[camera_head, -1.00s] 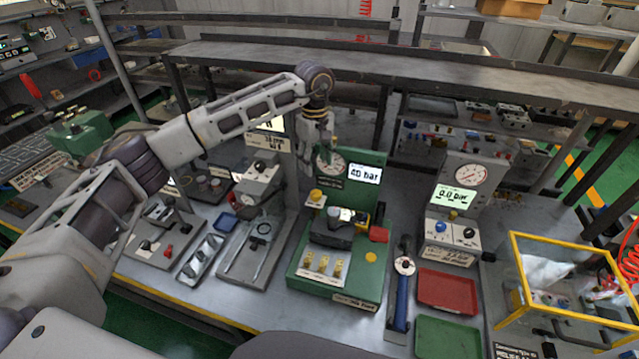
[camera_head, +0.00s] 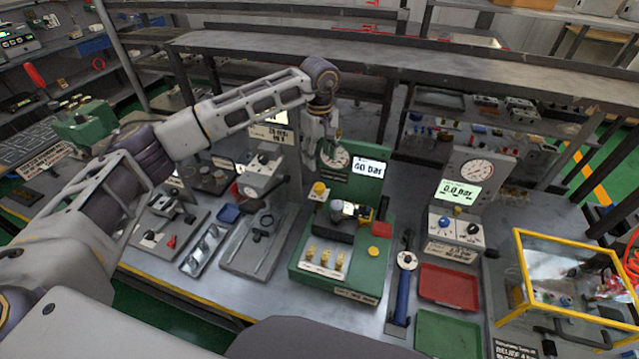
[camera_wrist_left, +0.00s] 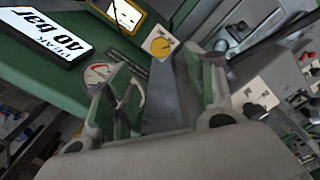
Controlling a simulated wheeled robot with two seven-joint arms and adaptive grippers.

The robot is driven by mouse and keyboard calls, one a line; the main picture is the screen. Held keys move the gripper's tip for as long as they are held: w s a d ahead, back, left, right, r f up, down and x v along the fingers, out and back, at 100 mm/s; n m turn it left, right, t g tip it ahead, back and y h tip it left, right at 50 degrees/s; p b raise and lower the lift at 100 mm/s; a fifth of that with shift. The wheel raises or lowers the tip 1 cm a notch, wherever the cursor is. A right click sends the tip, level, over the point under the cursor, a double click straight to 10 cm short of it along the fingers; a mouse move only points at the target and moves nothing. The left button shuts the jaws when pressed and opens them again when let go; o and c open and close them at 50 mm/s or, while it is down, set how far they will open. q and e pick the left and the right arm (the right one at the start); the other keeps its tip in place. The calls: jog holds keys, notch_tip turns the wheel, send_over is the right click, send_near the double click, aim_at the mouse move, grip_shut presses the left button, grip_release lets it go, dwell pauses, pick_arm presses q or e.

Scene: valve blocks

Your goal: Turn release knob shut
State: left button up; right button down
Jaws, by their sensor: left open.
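A green valve block (camera_head: 340,286) stands mid-table with a pressure gauge and a lit display (camera_head: 369,168) on its upright panel. The display reads 40 bar in the left wrist view (camera_wrist_left: 55,36). A yellow knob (camera_head: 319,190) on a pale plate stands at the block's back left; I cannot read a label marking it as the release knob. My left gripper (camera_head: 318,160) is open and empty, pointing down above this knob. In the left wrist view the knob (camera_wrist_left: 160,46) shows beyond and between the two spread fingers, apart from them. My right gripper is not in view.
A grey block (camera_head: 455,243) with a 0.0 bar display stands to the right. A red tray (camera_head: 448,288), a green tray (camera_head: 447,335) and a blue-handled tool (camera_head: 404,283) lie in front. A yellow-framed clear case (camera_head: 565,270) is at far right. Grey fixtures stand left.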

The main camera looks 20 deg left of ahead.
aim_at(319, 186)
pick_arm(q)
notch_tip(319, 186, down, 12)
jog(key=p, duration=0.2)
jog(key=shift+r+p, duration=0.1)
jog(key=shift+p, duration=0.25)
jog(key=c, duration=1)
